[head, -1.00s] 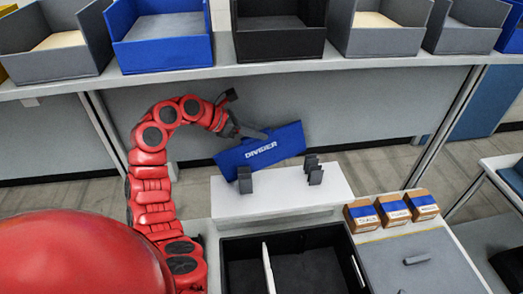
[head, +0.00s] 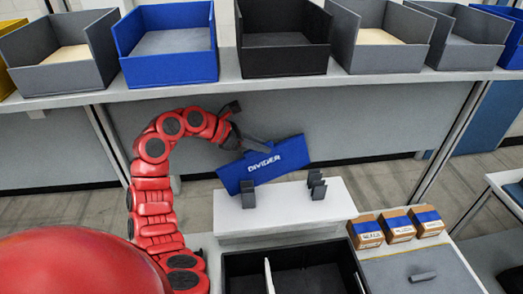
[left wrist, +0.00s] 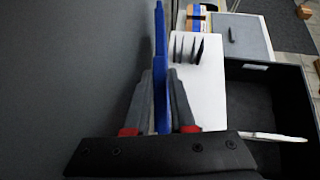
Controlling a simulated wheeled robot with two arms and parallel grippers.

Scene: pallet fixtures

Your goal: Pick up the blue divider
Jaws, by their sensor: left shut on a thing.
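The blue divider (head: 264,164) is a flat panel with the white word DIVIDER on it. It is tilted, its right end higher, and appears raised above the white block with grey slotted holders (head: 317,187). My left gripper (head: 250,144) is shut on its upper edge. In the left wrist view the blue divider (left wrist: 160,70) shows edge-on between the two fingers of my left gripper (left wrist: 160,100). The divider's lower left corner is close to the left grey holder (head: 248,194); I cannot tell whether they touch. My right gripper is not in view.
A shelf (head: 290,83) with several open bins runs above the divider. A black crate (head: 232,258) with a white partition stands in front of the white block (head: 280,212). Several small cardboard boxes (head: 397,229) and a grey lidded surface (head: 415,270) are at the right.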

